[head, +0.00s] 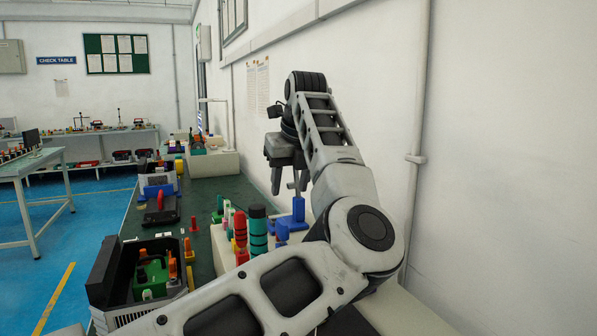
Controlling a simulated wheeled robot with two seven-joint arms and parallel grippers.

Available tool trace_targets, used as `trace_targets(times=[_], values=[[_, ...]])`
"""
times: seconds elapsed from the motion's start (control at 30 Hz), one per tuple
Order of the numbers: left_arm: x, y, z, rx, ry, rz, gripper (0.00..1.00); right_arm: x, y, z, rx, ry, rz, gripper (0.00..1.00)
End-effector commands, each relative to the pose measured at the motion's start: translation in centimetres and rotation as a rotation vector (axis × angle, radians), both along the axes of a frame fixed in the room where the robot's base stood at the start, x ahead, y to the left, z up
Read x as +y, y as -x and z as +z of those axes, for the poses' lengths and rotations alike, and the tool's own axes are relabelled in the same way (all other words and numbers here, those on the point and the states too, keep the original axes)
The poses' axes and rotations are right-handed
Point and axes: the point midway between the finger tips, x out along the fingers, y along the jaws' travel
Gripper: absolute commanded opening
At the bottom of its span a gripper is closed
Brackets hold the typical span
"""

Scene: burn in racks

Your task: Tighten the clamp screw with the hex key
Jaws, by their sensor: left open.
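My left arm reaches across the front of the view. Its left gripper (289,185) points down with its fingers apart, near the wall above the right end of the bench. A blue stand (292,219) is just below the fingers. I cannot tell whether they touch it. I cannot make out the hex key or the clamp screw. My arm hides part of the bench front. My right gripper is not in view.
Red (240,230) and teal (258,232) cylindrical tools stand left of the blue stand. A dark open-topped unit (105,272) with a green part inside is at the front left. A red-handled dark case (161,208) lies behind it. The white wall (500,150) bounds the right.

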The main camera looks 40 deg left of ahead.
Motion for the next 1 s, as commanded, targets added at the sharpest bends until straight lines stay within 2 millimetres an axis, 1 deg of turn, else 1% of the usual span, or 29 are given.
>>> trace_targets(times=[0.03, 0.1, 0.4, 0.6, 0.8, 1.0], values=[[0.4, -0.1, -1.0, 0.005, 0.001, 0.001, 0.45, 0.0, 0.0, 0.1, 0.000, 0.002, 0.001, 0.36], [0.8, -0.4, -2.3, 0.005, 0.001, 0.001, 0.45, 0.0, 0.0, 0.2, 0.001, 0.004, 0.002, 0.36], [2.9, -1.4, -7.8, 0.005, 0.000, 0.002, 0.45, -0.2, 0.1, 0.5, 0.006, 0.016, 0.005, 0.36], [4.0, -2.0, -10.7, 0.004, -0.001, 0.001, 0.45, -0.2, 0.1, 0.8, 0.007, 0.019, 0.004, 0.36], [4.5, -2.3, -12.2, 0.001, -0.002, 0.001, 0.45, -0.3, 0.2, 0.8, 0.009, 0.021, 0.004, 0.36], [4.6, -2.4, -12.5, 0.001, 0.000, 0.000, 0.45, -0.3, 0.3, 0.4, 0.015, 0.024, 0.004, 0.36]])
